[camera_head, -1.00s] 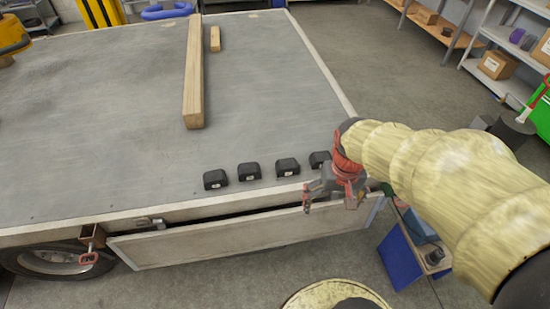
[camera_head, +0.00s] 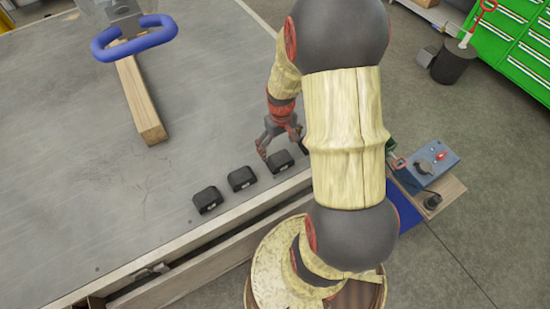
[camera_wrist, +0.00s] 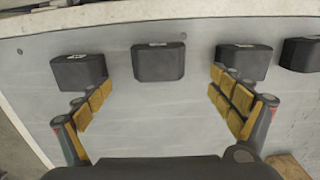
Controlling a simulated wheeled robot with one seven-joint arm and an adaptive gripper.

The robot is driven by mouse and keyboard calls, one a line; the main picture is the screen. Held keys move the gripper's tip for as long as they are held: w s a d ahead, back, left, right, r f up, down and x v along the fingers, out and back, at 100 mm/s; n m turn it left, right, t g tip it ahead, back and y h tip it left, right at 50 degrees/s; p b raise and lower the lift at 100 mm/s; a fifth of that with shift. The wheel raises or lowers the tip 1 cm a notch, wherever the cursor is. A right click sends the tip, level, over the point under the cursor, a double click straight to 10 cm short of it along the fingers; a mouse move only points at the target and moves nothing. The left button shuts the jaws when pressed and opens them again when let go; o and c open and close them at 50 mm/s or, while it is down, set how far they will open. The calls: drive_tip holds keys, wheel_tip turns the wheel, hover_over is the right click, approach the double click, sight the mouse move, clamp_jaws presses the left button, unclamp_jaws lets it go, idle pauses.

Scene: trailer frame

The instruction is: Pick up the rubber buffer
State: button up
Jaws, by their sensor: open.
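Several black block-like rubber buffers stand in a row along the trailer edge. In the head view I see a left one (camera_head: 207,199), a middle one (camera_head: 242,178) and one by my gripper (camera_head: 280,160). My gripper (camera_head: 278,143) is open and empty, on the inner side of the row. In the wrist view its fingers (camera_wrist: 159,82) spread around the line to one buffer (camera_wrist: 158,62), which lies ahead between the tips. A neighbour (camera_wrist: 79,70) is by the left finger, another (camera_wrist: 244,60) by the right finger. My arm hides the row's right end in the head view.
A wooden beam (camera_head: 140,100) lies on the grey trailer bed (camera_head: 70,150), with a blue padded loop (camera_head: 135,40) above its far end. The bed left of the row is clear.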

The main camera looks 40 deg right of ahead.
sight(280, 158)
wheel_tip(280, 158, down, 2)
drive_tip(key=shift+w+f+b, duration=0.1)
drive_tip(key=shift+b, duration=0.25)
drive_tip(key=shift+d+f+b, duration=0.15)
drive_tip(key=shift+f+b, duration=1.3)
drive_tip(key=shift+f, duration=1.3)
drive_tip(key=shift+r, duration=0.1)
drive_tip(key=c, duration=1.5)
drive_tip(key=shift+o, duration=0.2)
drive_tip(key=shift+r, duration=0.1)
